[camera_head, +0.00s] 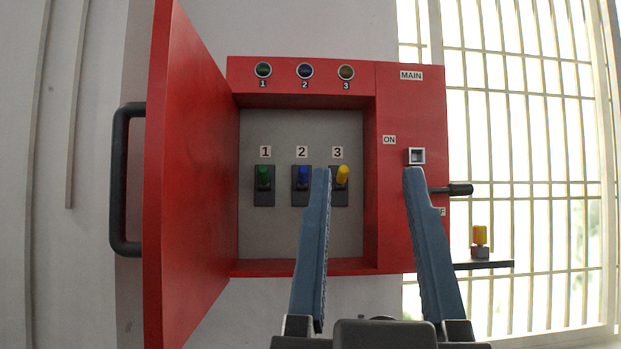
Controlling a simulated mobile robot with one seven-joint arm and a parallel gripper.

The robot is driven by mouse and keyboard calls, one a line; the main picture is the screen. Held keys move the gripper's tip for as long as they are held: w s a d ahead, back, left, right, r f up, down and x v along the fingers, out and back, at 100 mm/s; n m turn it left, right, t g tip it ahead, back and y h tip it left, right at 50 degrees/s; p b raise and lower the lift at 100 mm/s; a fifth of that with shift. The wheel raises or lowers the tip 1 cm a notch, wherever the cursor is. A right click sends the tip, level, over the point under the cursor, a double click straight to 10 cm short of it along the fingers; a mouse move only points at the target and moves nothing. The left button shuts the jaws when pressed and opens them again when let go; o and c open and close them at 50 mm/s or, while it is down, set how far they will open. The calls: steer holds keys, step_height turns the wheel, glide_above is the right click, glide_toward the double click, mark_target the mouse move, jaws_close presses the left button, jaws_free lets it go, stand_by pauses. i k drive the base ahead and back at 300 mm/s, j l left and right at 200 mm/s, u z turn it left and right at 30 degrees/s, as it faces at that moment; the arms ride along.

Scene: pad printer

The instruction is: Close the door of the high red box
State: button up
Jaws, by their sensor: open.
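The high red box (412,110) hangs on the wall, with its door (190,170) swung wide open on the left side. The door has a black handle (120,180) on its outer face, at the far left. Inside the box are a green switch (263,177), a blue switch (303,176) and a yellow switch (343,174), labelled 1, 2 and 3. My gripper (364,172) is open and empty in front of the box, its two blue-grey fingers apart. Its left finger partly covers the box interior, and its right finger overlaps the right panel. It is well right of the door.
Three round indicators (304,71) sit along the top of the box. A black lever (455,190) sticks out on the right side, below the MAIN label. A small shelf (490,264) with a yellow and red object (480,237) stands at the right, before a barred window.

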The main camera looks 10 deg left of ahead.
mark_target(184, 250)
steer(key=j+z, duration=0.1)
steer(key=j, duration=1.15)
steer(key=k, duration=0.2)
steer(key=i+j, duration=0.15)
steer(key=i+j+z, duration=0.1)
steer(key=j, duration=0.3)
steer(key=i+j, duration=0.15)
steer(key=j, duration=0.15)
steer(key=l+z, duration=0.05)
